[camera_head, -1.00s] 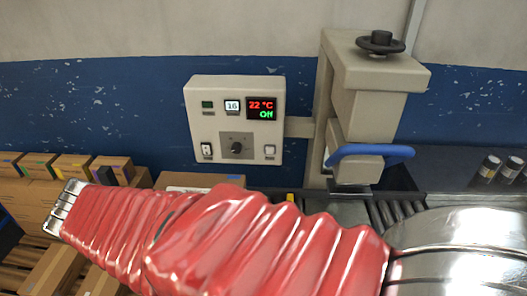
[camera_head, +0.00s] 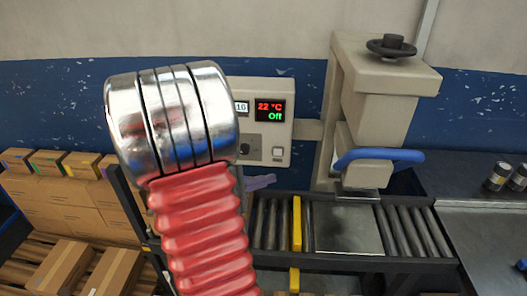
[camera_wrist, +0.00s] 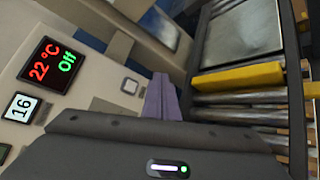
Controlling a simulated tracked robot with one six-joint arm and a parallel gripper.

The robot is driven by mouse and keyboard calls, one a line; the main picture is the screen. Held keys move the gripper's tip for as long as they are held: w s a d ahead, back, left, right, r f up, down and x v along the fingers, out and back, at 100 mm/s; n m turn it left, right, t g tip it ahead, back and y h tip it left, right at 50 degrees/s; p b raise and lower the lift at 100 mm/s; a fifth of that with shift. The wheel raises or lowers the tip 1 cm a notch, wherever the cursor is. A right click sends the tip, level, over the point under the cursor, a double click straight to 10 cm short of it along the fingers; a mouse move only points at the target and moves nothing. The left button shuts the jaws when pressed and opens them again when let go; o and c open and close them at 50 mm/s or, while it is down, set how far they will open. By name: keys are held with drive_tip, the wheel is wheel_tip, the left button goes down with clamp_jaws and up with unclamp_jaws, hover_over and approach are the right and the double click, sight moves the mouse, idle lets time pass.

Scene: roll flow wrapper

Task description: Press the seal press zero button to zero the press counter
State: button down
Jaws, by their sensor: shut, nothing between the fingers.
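The press control panel (camera_head: 300,108) is a pale box on the wall side, its left part hidden behind my arm. It bears a red and green display (camera_head: 270,110) reading 22 °C and Off. Its counter (camera_wrist: 20,107) reads 16 in the wrist view. A small pale square button (camera_head: 278,152) sits at the panel's lower right; it also shows in the wrist view (camera_wrist: 130,87). Its label is too small to read. My gripper (camera_head: 265,181) has purple fingers, shut and empty, below the panel. In the wrist view the fingertips (camera_wrist: 160,80) appear just right of the button, apart from it.
The seal press (camera_head: 385,105) with its blue handle (camera_head: 375,157) stands right of the panel. Below is a roller conveyor (camera_head: 405,230) with a yellow bar (camera_head: 297,225). Cartons (camera_head: 65,205) stand at left. Dark cans (camera_head: 500,177) stand on the right bench.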

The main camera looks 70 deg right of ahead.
sight(278, 152)
drive_tip(key=shift+s+d+f+n+h, duration=0.15)
drive_tip(key=shift+s+d+f, duration=0.15)
drive_tip(key=shift+d, duration=0.25)
drive_tip(key=shift+s+d+f+n+h, duration=0.15)
drive_tip(key=shift+s+d+f, duration=0.1)
drive_tip(key=shift+d, duration=0.3)
drive_tip(key=shift+w+d, duration=0.1)
drive_tip(key=w+d, duration=0.1)
drive_tip(key=d, duration=0.7)
drive_tip(key=shift+w+d, duration=0.15)
drive_tip(key=shift+w, duration=0.25)
drive_tip(key=shift+d, duration=0.2)
idle(1.2)
drive_tip(key=shift+w+d, duration=0.15)
drive_tip(key=shift+d, duration=0.1)
drive_tip(key=shift+w+d, duration=0.1)
drive_tip(key=shift+d, duration=0.3)
idle(1.0)
drive_tip(key=shift+a, duration=0.15)
drive_tip(key=shift+s+a, duration=0.2)
drive_tip(key=shift+a, duration=0.5)
